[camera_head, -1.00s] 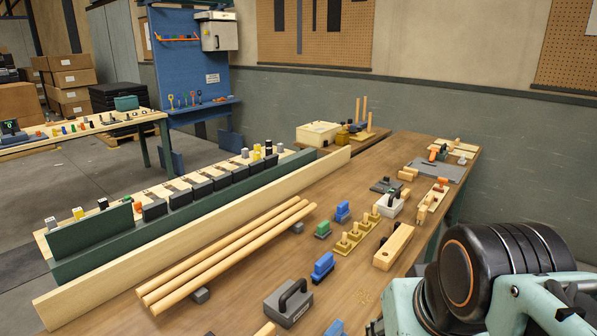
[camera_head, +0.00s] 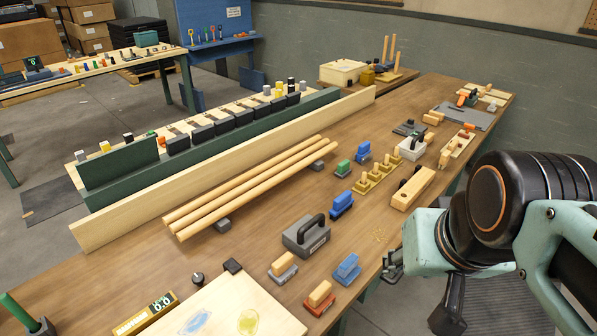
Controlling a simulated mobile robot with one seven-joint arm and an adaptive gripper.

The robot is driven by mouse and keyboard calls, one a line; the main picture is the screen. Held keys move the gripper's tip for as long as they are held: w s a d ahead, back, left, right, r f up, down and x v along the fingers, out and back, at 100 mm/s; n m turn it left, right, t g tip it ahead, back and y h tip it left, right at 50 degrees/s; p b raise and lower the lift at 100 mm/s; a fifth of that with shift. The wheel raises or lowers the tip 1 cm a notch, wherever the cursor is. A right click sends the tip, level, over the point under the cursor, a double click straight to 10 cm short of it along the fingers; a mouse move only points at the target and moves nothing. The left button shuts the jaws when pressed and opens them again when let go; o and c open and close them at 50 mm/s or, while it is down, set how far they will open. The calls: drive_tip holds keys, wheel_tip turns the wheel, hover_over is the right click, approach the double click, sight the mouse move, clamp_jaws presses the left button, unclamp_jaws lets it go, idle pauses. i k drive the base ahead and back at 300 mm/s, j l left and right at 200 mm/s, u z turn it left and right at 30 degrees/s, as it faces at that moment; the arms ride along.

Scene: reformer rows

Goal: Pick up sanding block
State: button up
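No single thing is clearly marked as the sanding block; several handled blocks could be it. A grey block with a black loop handle (camera_head: 303,240) sits upright on the wooden bench. Nearer lie a grey-based block with a wooden grip (camera_head: 283,265), an orange-based block with a wooden grip (camera_head: 319,297) and a blue block (camera_head: 347,268).
Wooden rods (camera_head: 250,188) lie on grey supports left of the blocks. A long wooden board (camera_head: 225,172) stands on edge behind them. Blue brushes (camera_head: 341,204) and a long wooden block (camera_head: 413,188) lie farther back. A pale board (camera_head: 265,308) is at the front. Bare bench shows between.

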sight(284, 267)
drive_tip(key=u, duration=1.5)
drive_tip(key=z, duration=0.7)
drive_tip(key=i+l+u, duration=0.4)
drive_tip(key=i+l, duration=0.15)
drive_tip(key=j, duration=0.1)
drive_tip(key=i+z, duration=0.05)
